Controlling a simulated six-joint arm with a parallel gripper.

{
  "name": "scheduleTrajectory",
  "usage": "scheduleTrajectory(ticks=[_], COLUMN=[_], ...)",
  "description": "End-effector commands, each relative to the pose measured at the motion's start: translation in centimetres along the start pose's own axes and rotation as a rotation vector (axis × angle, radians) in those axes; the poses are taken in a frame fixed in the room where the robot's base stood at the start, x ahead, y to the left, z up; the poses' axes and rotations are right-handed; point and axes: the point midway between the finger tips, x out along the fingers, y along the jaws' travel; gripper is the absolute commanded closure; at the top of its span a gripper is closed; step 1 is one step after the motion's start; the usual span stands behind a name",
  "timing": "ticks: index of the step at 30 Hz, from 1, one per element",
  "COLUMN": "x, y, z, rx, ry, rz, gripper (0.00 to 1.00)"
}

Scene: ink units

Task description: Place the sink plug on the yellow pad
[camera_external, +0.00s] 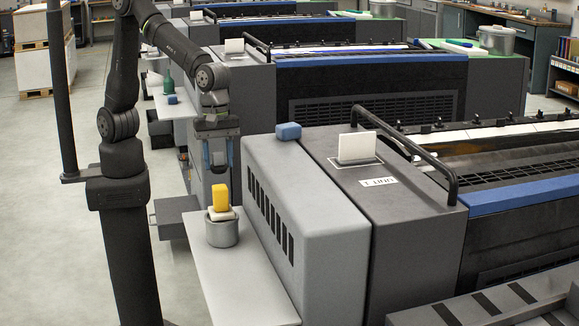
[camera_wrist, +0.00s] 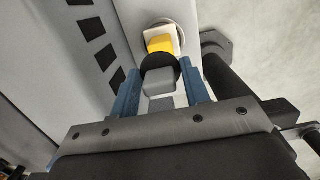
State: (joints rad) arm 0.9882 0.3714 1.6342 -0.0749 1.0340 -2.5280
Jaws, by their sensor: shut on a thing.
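My gripper (camera_external: 218,168) points down in the external view, above the stand at the side of the press. In the wrist view, its blue fingers (camera_wrist: 163,72) are shut on the sink plug, a grey block-like body (camera_wrist: 158,80) with a dark round part (camera_wrist: 186,68). The plug is small and partly hidden by the fingers in the external view. The yellow pad (camera_external: 220,197) stands upright below my gripper, on a white piece atop a grey metal can. It also shows beyond the plug in the wrist view (camera_wrist: 159,44). The plug is apart from the pad.
The grey can (camera_external: 222,234) stands on a pale side shelf (camera_external: 235,285). The grey machine housing (camera_external: 300,200) rises close on the right, with a blue block (camera_external: 288,131) on top. A black rail (camera_external: 410,150) stands further right. Open floor lies to the left.

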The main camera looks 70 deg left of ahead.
Motion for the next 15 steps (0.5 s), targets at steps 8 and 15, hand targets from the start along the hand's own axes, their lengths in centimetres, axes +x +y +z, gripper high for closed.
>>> scheduleTrajectory(ticks=[8,15], x=[3.4,3.9], y=[0.0,0.0], z=[-0.5,-0.5], rx=[0.0,0.001], ry=[0.003,0.0], rz=[-0.003,0.0], gripper=[0.8,0.8])
